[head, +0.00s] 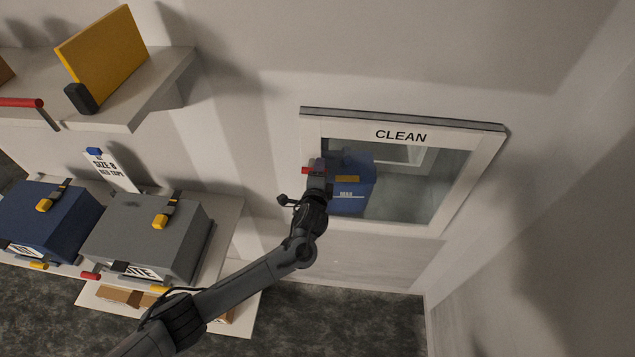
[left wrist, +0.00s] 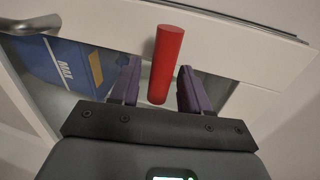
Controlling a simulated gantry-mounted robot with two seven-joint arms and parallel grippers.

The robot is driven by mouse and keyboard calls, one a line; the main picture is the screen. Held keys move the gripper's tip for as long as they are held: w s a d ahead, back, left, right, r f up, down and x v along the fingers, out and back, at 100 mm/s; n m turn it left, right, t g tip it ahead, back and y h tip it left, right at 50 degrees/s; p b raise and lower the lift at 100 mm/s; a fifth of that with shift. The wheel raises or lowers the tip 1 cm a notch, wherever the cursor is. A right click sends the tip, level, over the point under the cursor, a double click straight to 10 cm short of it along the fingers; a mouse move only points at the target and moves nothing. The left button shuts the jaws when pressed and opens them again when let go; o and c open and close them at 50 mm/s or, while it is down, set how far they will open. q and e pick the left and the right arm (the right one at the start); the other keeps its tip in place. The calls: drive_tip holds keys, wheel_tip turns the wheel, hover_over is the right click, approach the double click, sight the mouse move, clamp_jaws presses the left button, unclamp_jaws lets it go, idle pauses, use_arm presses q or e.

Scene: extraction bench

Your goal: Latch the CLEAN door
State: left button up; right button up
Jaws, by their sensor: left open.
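The CLEAN door (head: 401,136) is a white-framed panel with a window, set in the wall, and looks closed in the head view. Its red latch handle (head: 306,170) sits at the left side of the frame. In the left wrist view the red handle (left wrist: 167,62) stands between the two purple fingers, with a gap on each side. My left gripper (head: 317,168) is open around the handle and not shut on it. In the head view the gripper hides part of the handle and the frame there. My right gripper is in neither view.
A blue box (head: 352,187) shows behind the door window. At left, a grey case (head: 150,238) and a blue case (head: 45,222) stand on a lower shelf. An upper shelf (head: 130,100) holds a yellow panel (head: 103,52). The wall right of the door is clear.

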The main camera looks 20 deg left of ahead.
use_arm(q)
drive_tip(key=b+v, duration=0.1)
drive_tip(key=v, duration=0.9)
drive_tip(key=shift+s, duration=0.25)
drive_tip(key=shift+f, duration=0.1)
drive_tip(key=s+f+n+g+h+p, duration=0.1)
drive_tip(key=s+f+n+g, duration=0.15)
drive_tip(key=s+f, duration=0.65)
drive_tip(key=s+f+n+g+h+p, duration=0.1)
drive_tip(key=s+f+g, duration=0.4)
drive_tip(key=s, duration=0.6)
drive_tip(key=s+a+r+n+g, duration=0.2)
drive_tip(key=s+r+n, duration=0.2)
drive_tip(key=s, duration=0.3)
drive_tip(key=s+a+r+n+g+h+p, duration=0.1)
drive_tip(key=s+a+r+n+g, duration=0.1)
drive_tip(key=s+n, duration=0.4)
drive_tip(key=shift+s+a+r, duration=0.75)
drive_tip(key=shift+s+r, duration=0.15)
drive_tip(key=shift+s, duration=0.2)
